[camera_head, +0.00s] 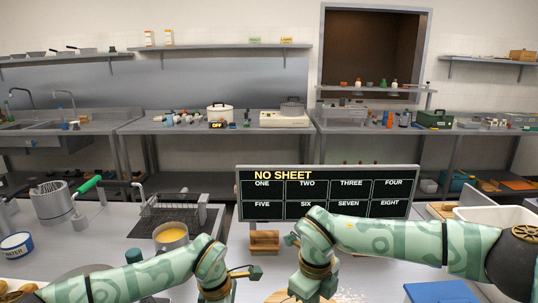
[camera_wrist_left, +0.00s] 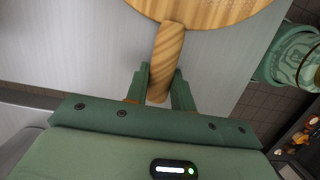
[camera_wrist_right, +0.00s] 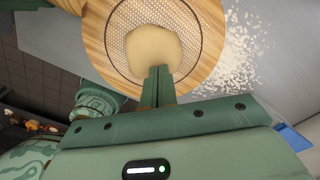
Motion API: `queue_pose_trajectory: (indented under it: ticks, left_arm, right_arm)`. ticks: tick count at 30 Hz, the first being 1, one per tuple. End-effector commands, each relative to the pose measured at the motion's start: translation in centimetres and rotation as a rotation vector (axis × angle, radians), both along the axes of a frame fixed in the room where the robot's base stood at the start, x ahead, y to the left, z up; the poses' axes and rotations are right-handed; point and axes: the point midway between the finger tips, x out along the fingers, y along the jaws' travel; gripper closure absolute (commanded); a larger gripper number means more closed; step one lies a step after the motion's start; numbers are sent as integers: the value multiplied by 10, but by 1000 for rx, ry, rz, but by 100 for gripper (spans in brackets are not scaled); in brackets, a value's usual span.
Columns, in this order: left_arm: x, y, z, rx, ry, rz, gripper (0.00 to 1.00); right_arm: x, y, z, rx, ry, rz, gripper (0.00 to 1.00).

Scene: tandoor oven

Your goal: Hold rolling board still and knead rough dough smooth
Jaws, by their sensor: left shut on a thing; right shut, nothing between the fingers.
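The round wooden rolling board (camera_wrist_left: 200,8) lies on the metal counter, and its handle (camera_wrist_left: 166,58) points toward my left gripper. My left gripper (camera_wrist_left: 160,88) is shut on that handle. In the right wrist view the board (camera_wrist_right: 98,45) has a dotted round patch, with a pale, rounded lump of dough (camera_wrist_right: 153,50) on it. My right gripper (camera_wrist_right: 158,75) is shut and empty, its fingertips at the dough's near edge; whether they touch it is unclear. In the head view only a sliver of the board (camera_head: 283,297) shows, and the dough is hidden.
White flour (camera_wrist_right: 240,55) is scattered beside the board. A black sign (camera_head: 328,192) reading "NO SHEET" stands behind my grippers. A pot of yellow liquid (camera_head: 171,236) and a wooden block (camera_head: 264,242) stand nearby. A blue item (camera_head: 440,292) lies at the right.

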Motion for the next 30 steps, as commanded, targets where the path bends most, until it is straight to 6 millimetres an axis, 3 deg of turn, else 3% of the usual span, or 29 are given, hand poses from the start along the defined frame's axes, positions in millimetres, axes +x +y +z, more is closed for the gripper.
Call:
queue_pose_trajectory:
  ticks: [8,20,30]
  left_arm:
    - [0,0,-1,0,1,0,100]
    - [0,0,0,0,0,0,100]
    - [0,0,0,0,0,1,100]
  right_arm:
    - [0,0,-2,-1,1,1,100]
    - [1,0,28,-1,1,1,100]
    - [20,12,28,-1,1,0,100]
